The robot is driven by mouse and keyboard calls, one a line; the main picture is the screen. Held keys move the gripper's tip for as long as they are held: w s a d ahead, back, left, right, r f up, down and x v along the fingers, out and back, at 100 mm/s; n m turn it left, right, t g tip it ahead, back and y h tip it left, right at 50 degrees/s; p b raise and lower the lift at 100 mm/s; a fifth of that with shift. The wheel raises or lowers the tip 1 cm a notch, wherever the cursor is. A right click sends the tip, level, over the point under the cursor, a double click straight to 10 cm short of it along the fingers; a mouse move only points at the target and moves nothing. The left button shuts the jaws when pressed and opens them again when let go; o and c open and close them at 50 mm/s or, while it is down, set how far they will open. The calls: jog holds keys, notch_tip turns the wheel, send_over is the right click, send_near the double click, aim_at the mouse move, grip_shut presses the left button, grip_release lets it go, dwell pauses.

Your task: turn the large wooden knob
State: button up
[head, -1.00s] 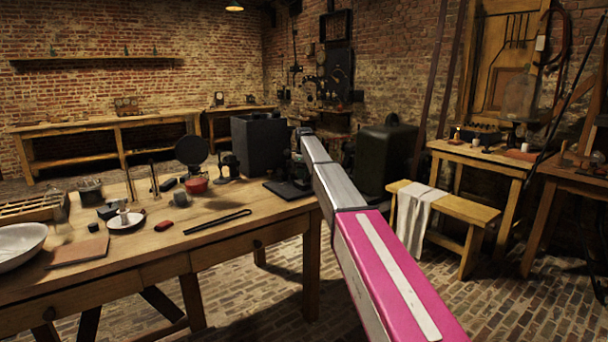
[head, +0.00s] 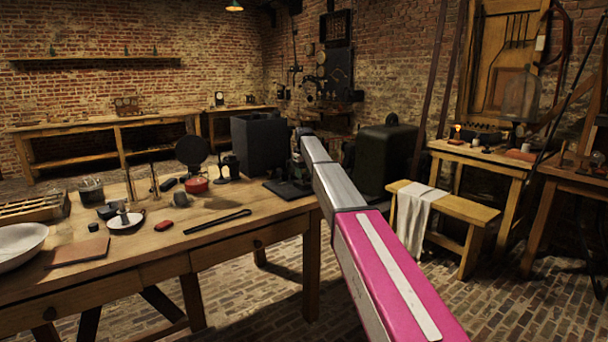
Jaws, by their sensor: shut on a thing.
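My pink and grey arm reaches from the bottom right toward the far right end of the long wooden table (head: 150,262). Its far end is at a small dark apparatus on a black base (head: 288,189), in front of a dark box. My gripper's fingers are hidden behind the arm, so what they touch does not show. I cannot make out a large wooden knob; it may be hidden there too. Small dark drawer knobs show on the table's front, one at the left (head: 50,313).
The table holds black tongs (head: 217,222), a red pot (head: 196,185), a white dish (head: 126,221) and a large pale bowl (head: 20,244). A dark box (head: 258,145) stands at its far end. A bench with a white cloth (head: 414,208) is at right. Brick floor between is clear.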

aim_at(304, 173)
dwell(0.3)
jog(key=o, duration=0.9)
notch_tip(304, 173, up, 11)
jog(key=shift+f, duration=0.1)
